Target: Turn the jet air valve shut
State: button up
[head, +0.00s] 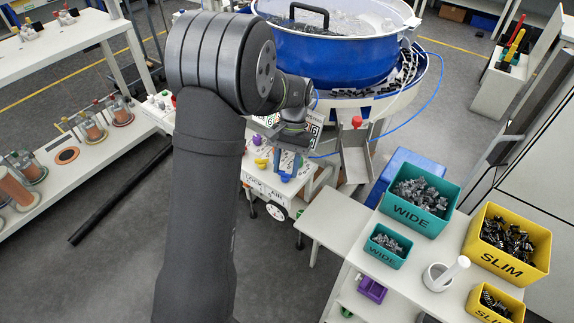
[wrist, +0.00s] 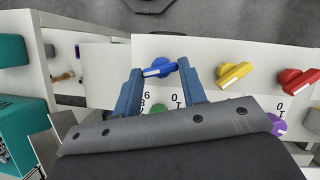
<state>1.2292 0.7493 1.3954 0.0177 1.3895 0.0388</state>
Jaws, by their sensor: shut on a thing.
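My gripper (wrist: 160,70) reaches over a white valve panel (wrist: 212,55) in the wrist view. Its two blue fingers are shut on a blue valve handle (wrist: 158,68) with a white stripe, one finger at each end of it. The handle lies slightly slanted between the fingertips. I cannot read a label that names this valve. In the head view my gripper (head: 286,166) is at the white control box (head: 262,182) below the blue bowl, and the handle is hard to make out there.
A yellow valve handle (wrist: 235,74) and a red one (wrist: 299,81) stand to the right on the panel. The blue bowl feeder (head: 330,45) stands behind; a white table with teal bins (head: 413,206) is to the right.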

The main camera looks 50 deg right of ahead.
jog(key=n+g, duration=0.1)
jog(key=n, duration=0.1)
jog(key=n+h, duration=0.1)
jog(key=n, duration=0.2)
jog(key=shift+w+a+g, duration=0.15)
jog(key=shift+w+g, duration=0.05)
jog(key=shift+g, duration=0.2)
jog(key=shift+n, duration=0.4)
jog(key=o, duration=1)
jog(key=shift+r, duration=0.1)
jog(key=v, duration=1.7)
jog(key=shift+a+r, duration=0.1)
jog(key=shift+a, duration=0.05)
